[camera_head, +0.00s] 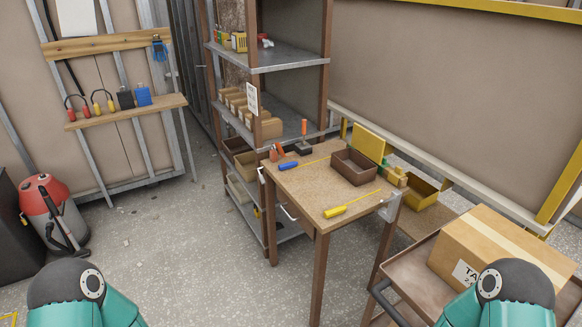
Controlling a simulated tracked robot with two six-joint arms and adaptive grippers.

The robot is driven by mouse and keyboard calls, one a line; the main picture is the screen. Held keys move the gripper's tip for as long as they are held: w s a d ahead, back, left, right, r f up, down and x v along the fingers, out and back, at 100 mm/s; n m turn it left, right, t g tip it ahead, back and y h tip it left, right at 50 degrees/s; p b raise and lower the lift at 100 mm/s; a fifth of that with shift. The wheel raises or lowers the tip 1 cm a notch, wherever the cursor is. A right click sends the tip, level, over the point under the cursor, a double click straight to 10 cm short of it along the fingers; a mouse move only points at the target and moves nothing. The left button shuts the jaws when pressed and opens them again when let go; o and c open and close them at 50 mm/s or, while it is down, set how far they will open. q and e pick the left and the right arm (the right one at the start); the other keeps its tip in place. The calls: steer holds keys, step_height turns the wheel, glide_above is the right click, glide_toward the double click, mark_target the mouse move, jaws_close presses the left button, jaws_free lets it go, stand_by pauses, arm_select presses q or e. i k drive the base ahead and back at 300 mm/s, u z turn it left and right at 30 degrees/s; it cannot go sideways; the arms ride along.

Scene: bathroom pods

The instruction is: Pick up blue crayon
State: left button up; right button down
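A blue stick-like object (288,166), the only blue piece on the small wooden table (310,195), lies near the table's back left side. A thin yellowish shaft runs from it to the right, so it looks like a screwdriver as much as a crayon; I cannot tell for sure. Neither of my grippers is in view; only teal parts of my arms show at the bottom left and bottom right, well apart from the table.
A yellow tool (348,205) and an open brown box (354,167) are on the table. A hammer-like tool (304,140) stands at its back. Shelving (290,60) rises behind. A cart with a cardboard box (500,250) stands right. Floor (190,240) at left is open.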

mark_target(292, 165)
steer(key=k, duration=1.1)
steer(key=u, duration=0.8)
steer(key=i, duration=1.7)
steer(key=u, duration=0.5)
steer(key=i, duration=1.35)
steer(key=z, duration=0.4)
steer(key=i, duration=1.2)
steer(key=z, duration=1.3)
steer(key=i, duration=0.9)
steer(key=z, duration=0.5)
steer(key=k, duration=0.2)
steer(key=z, duration=0.05)
